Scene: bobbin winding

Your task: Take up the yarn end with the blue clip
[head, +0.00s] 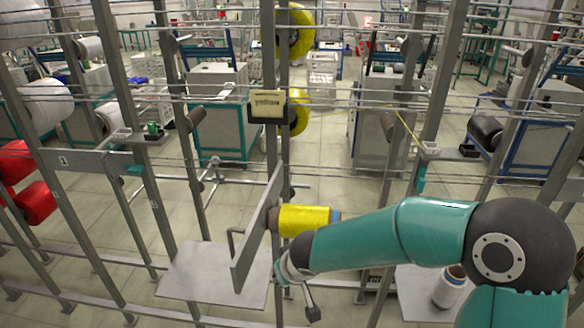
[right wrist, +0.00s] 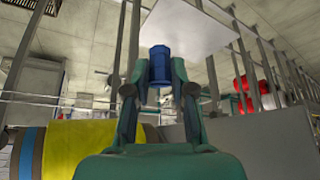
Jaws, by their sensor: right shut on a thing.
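My right gripper (right wrist: 160,78) is shut on the blue clip (right wrist: 160,62), which stands between its two teal fingers in the right wrist view. In the head view my right arm reaches in from the right, below a yellow bobbin (head: 304,220); the clip cannot be made out there. The bobbin sits beside a grey upright plate (head: 258,232), and also shows in the right wrist view (right wrist: 62,150). A thin yellow yarn (head: 409,125) runs to a small guide at the right. I cannot make out a yarn end at the clip. My left gripper is not in view.
Grey posts and thin horizontal rods cross the head view. Flat grey shelves (head: 205,275) lie low; the right one carries a white bobbin (head: 449,287). Red spools (head: 36,203) stand left.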

